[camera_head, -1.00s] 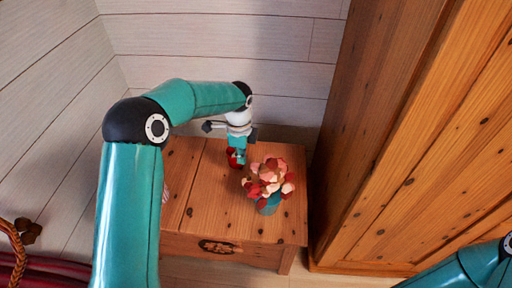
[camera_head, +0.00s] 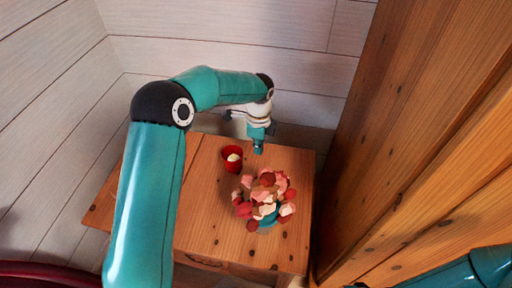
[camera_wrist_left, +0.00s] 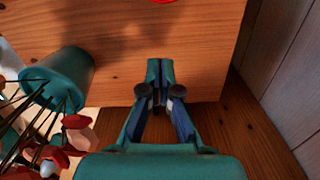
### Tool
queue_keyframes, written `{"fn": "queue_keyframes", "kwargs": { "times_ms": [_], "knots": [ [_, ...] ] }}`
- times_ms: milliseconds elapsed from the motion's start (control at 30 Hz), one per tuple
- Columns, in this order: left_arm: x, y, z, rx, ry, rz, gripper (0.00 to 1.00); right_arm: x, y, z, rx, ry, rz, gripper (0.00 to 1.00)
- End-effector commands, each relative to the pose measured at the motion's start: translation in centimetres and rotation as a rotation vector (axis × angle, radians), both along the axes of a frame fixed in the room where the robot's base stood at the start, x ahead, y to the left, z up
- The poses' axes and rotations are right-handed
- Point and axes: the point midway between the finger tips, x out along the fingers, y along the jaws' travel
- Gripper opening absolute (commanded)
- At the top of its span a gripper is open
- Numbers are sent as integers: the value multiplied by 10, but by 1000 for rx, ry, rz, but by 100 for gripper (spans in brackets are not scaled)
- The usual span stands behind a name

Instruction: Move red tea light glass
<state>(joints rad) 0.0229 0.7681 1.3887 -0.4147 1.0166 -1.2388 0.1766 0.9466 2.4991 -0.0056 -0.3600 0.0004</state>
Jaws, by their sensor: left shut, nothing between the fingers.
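The red tea light glass (camera_head: 232,158) stands upright on the wooden table, with a pale candle inside. In the left wrist view only a sliver of its red edge (camera_wrist_left: 155,1) shows at the top. My left gripper (camera_head: 258,149) is shut and empty, to the right of the glass and apart from it, above the back part of the table. In the left wrist view its closed fingers (camera_wrist_left: 160,68) point toward the table top. My right gripper is out of view; only part of my right arm shows at the bottom right.
A teal pot with red, pink and cream flowers (camera_head: 266,200) stands on the wooden table (camera_head: 205,225), in front of the gripper. A tall wooden wardrobe (camera_head: 400,120) rises on the right. A plank wall is behind. The table's left part looks clear.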

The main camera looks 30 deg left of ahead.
Motion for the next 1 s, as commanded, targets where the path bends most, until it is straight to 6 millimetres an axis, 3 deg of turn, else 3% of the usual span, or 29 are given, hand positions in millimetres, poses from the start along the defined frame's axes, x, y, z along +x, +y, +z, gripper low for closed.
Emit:
{"fn": "queue_keyframes", "kwargs": {
  "times_ms": [400, 633, 1000],
  "knots": [
    [-1, 1, -87, 0, 3, 2, 0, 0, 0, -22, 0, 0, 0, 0],
    [-5, 35, -80, 0, 0, 6, 0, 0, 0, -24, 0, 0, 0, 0],
    [-7, 43, -80, 0, 1, 5, 0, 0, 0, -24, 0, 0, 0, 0]
  ]
}}
